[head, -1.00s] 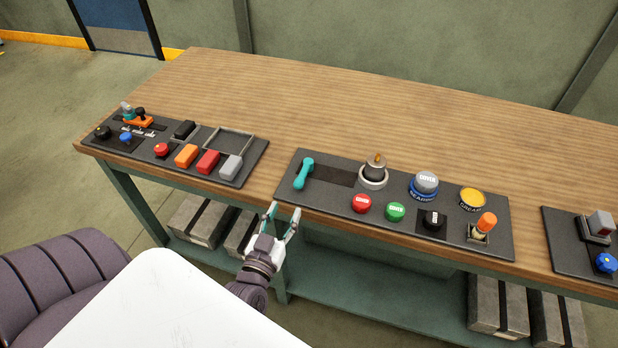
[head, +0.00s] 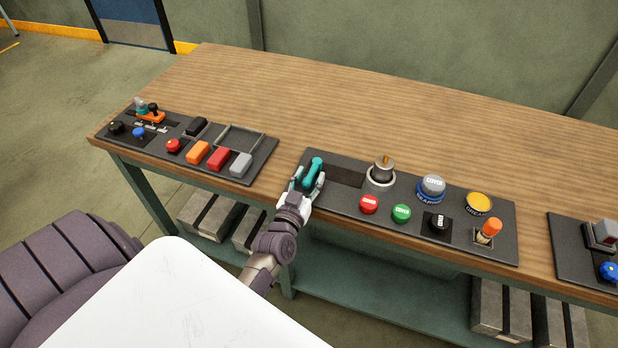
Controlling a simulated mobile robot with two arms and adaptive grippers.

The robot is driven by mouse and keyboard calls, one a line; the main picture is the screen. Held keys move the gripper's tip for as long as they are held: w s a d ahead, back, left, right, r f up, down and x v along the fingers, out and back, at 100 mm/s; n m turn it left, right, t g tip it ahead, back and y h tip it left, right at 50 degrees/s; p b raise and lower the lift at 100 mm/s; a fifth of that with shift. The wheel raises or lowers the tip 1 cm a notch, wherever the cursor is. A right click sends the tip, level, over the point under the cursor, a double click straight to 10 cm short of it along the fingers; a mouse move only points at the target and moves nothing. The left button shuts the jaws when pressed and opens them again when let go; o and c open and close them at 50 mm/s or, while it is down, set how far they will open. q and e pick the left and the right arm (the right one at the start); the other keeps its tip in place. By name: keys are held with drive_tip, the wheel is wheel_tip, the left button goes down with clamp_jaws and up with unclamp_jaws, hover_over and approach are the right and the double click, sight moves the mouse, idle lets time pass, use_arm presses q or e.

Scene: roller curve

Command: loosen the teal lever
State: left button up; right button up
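The teal lever (head: 313,171) stands at the left end of the middle dark control panel (head: 345,203), beside a dark slot plate. My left gripper (head: 307,179) is at the lever's near end. Its two fingers are spread, one on each side of the lever; whether either touches it is too small to tell. The gripper's palm hides the panel's front left edge. My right gripper is not in view.

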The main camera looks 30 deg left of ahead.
use_arm(q)
clamp_jaws()
drive_tip(key=shift+d+r+n+y+p, duration=0.1)
drive_tip(key=shift+r+n+y+p, duration=0.15)
drive_tip(key=shift+n+y+p, duration=0.4)
drive_tip(key=shift+w+d+f+g+y, duration=0.15)
drive_tip(key=shift+d+g+y, duration=0.2)
drive_tip(key=shift+y, duration=0.2)
drive_tip(key=shift+a, duration=0.1)
drive_tip(key=shift+o, duration=0.4)
unclamp_jaws()
